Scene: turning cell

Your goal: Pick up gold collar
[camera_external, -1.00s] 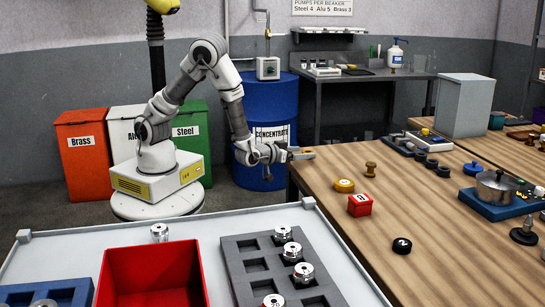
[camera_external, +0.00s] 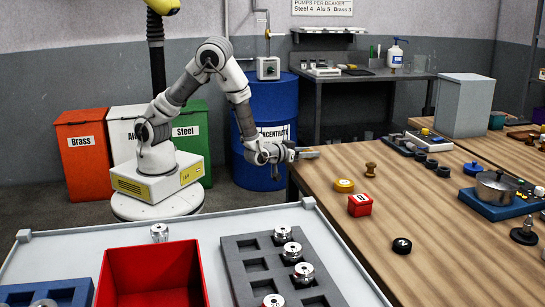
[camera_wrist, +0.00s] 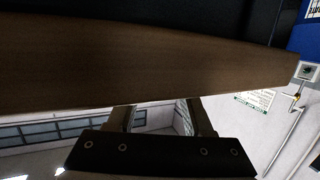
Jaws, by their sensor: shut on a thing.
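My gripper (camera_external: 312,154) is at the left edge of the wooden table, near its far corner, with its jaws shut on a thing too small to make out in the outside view. A yellow-gold round piece (camera_external: 344,185) lies on the table, to the right of and nearer than the gripper, apart from it. In the wrist view the fingers (camera_wrist: 162,112) reach up to a broad dark brown band (camera_wrist: 140,65); I cannot tell whether it is the table or a held thing. Their tips and what lies between them do not show clearly.
The wooden table (camera_external: 440,240) bears a bronze spool (camera_external: 371,170), a red block (camera_external: 360,205), a black piece (camera_external: 402,245) and a pot (camera_external: 495,187). A blue drum (camera_external: 270,105) stands behind the arm. A red bin (camera_external: 152,275) and grey tray (camera_external: 240,265) are in front.

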